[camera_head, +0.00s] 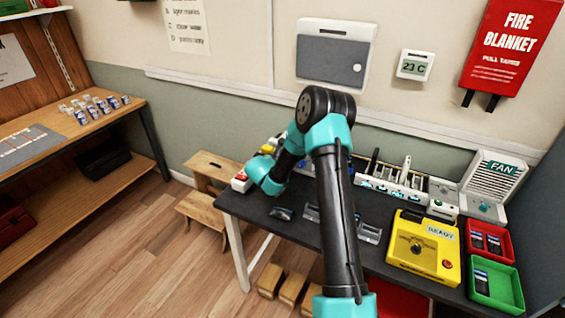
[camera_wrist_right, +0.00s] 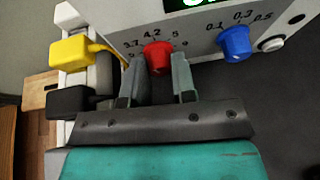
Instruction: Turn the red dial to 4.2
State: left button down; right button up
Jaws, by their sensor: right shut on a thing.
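The red dial (camera_wrist_right: 156,55) is on a grey panel (camera_wrist_right: 198,50) in the right wrist view, with 3.7, 4.2 and 5 printed around it. The 4.2 is just above the dial. I cannot make out a pointer mark on the dial. My right gripper (camera_wrist_right: 159,68) has one finger on each side of the red dial and is shut on it. In the head view my right arm reaches to the left end of the dark table (camera_head: 290,238), and its fingers are hidden there. My left gripper is not in view.
A blue dial (camera_wrist_right: 234,43) is right of the red one, with a white button (camera_wrist_right: 272,44) beyond. Yellow (camera_wrist_right: 72,50) and black (camera_wrist_right: 70,102) plugs stick out at the left. A yellow READY box (camera_head: 410,265) and red (camera_head: 490,243) and green (camera_head: 508,290) trays are at the table's right.

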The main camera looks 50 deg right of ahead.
jog(key=m+t, duration=0.2)
jog(key=m, duration=0.1)
jog(key=shift+s+t+y, duration=0.2)
jog(key=shift+t+y, duration=0.1)
jog(key=shift+y, duration=0.1)
jog(key=shift+m, duration=0.3)
jog(key=o, duration=0.9)
jog(key=v, duration=1.7)
jog(key=shift+s+a, duration=0.15)
